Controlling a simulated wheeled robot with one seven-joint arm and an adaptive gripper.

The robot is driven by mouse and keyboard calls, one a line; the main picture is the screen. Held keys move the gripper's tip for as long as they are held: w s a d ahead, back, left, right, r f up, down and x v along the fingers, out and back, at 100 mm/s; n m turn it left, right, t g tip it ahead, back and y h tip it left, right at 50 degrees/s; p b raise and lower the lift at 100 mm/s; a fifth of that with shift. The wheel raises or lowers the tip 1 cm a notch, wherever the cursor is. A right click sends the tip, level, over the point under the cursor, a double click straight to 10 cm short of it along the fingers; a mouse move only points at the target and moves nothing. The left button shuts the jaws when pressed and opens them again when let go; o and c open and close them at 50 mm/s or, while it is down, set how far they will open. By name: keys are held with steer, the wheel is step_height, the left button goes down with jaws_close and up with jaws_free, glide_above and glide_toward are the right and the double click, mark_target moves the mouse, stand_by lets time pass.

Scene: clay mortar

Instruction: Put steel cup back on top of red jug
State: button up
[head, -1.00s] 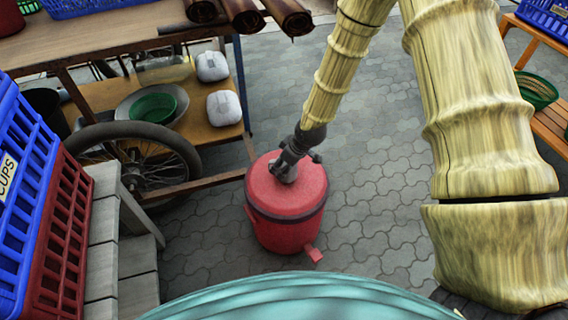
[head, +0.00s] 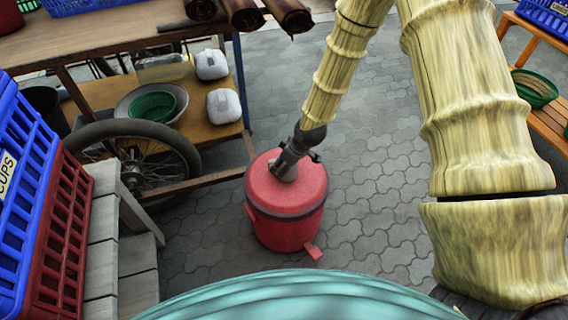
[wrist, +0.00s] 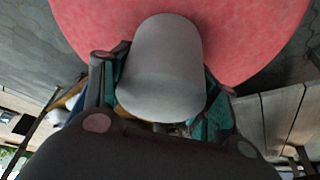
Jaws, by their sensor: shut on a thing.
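The red jug (head: 300,205) stands upright on the paving in the middle of the head view, with its spout low at the front right. Its red lid also fills the top of the wrist view (wrist: 250,35). My gripper (head: 285,168) is over the jug's lid. The grey steel cup (wrist: 162,65) sits between my two fingers in the wrist view, and my gripper is shut on it. In the head view the cup (head: 283,172) is small at the lid and partly hidden by my gripper. I cannot tell whether it touches the lid.
A wooden cart with a wheel (head: 150,165) stands left of the jug. Its shelf holds a green basket (head: 153,107) and white bundles (head: 223,106). A blue and red crate (head: 55,210) is at the far left. Paving right of the jug is clear.

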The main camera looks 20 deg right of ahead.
steer(key=shift+f, duration=0.15)
steer(key=o, duration=1.1)
steer(key=o, duration=0.4)
steer(key=shift+c, duration=0.2)
step_height(320, 180, up, 11)
steer(key=p, duration=0.9)
